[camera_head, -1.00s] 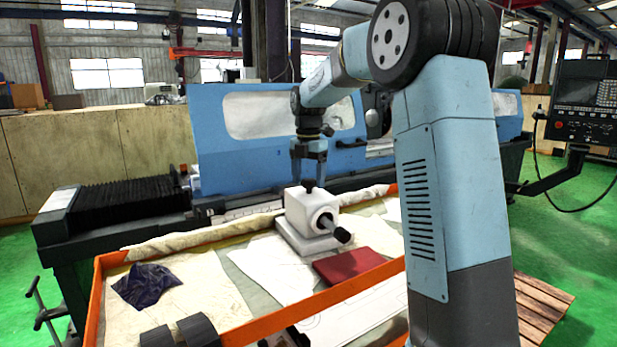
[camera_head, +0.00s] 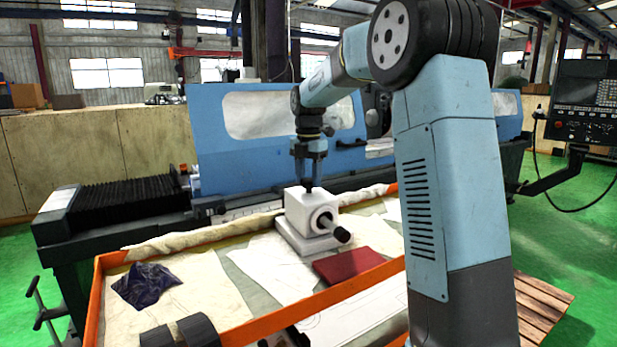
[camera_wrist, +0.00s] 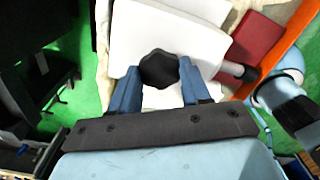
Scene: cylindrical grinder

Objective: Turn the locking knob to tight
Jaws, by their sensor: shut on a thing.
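The locking knob (camera_wrist: 159,68) is a small black lobed knob on top of a white block-shaped device (camera_head: 296,207). In the head view the knob (camera_head: 308,189) shows just under my gripper. My gripper (camera_wrist: 160,80) points straight down, and its two blue fingers are shut on the knob from both sides. It also shows in the head view (camera_head: 309,182). The white device stands upright on a white base plate, with a round boss and a black-ended handle (camera_head: 342,234) on its front right side. Any tight or loose marking is not visible.
The device stands in an orange-rimmed tray (camera_head: 262,328) lined with paper sheets. A dark red book-like block (camera_head: 349,266) lies to its right front and a dark blue cloth (camera_head: 147,285) at the left. The blue grinder (camera_head: 300,170) stands close behind.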

